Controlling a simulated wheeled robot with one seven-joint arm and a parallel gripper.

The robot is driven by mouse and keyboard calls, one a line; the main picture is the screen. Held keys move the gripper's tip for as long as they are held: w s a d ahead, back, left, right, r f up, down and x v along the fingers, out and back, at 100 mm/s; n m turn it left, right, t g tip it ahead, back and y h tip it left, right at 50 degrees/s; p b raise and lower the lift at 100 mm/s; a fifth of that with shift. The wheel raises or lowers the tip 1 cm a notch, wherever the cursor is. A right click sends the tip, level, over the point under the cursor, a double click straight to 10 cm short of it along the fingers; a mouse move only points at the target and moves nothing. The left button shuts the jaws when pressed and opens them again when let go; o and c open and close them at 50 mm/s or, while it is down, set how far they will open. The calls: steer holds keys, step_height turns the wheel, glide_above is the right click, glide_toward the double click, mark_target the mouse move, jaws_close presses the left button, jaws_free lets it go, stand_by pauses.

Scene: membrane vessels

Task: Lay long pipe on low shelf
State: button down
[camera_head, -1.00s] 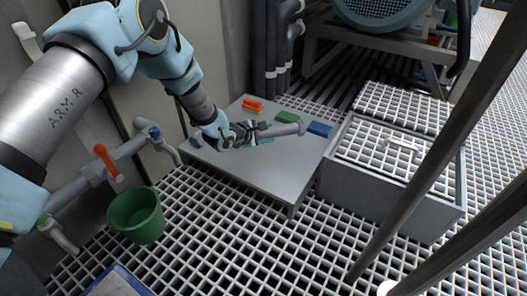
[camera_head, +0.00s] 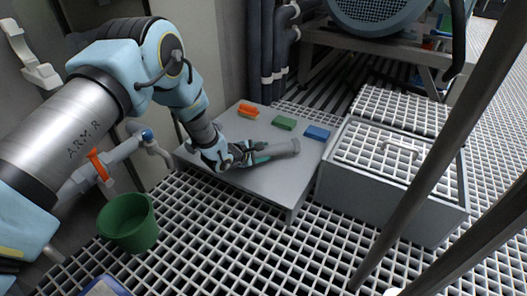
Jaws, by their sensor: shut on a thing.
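The long pipe (camera_head: 282,149) is a grey cylinder with a wider right end. It lies roughly level at the low shelf (camera_head: 270,182), a flat grey plate near the floor. My gripper (camera_head: 250,155) is shut on the pipe near its left part, and the fingers hide some of it. The pipe is over the middle of the shelf; I cannot tell whether it touches the surface.
Orange (camera_head: 248,110), green (camera_head: 284,123) and blue (camera_head: 317,132) blocks sit along the shelf's back edge. A grey box with a grating lid (camera_head: 385,205) stands right of the shelf. A green bucket (camera_head: 128,222) stands at left. Dark poles cross the right side.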

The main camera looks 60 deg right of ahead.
steer(key=shift+f, duration=0.3)
steer(key=shift+c, duration=1.6)
jaws_free()
steer(key=shift+s+r, duration=0.1)
steer(key=shift+r, duration=0.2)
steer(key=p+v, duration=0.5)
steer(key=v, duration=0.7)
steer(key=shift+r+p, duration=0.25)
steer(key=shift+p, duration=0.15)
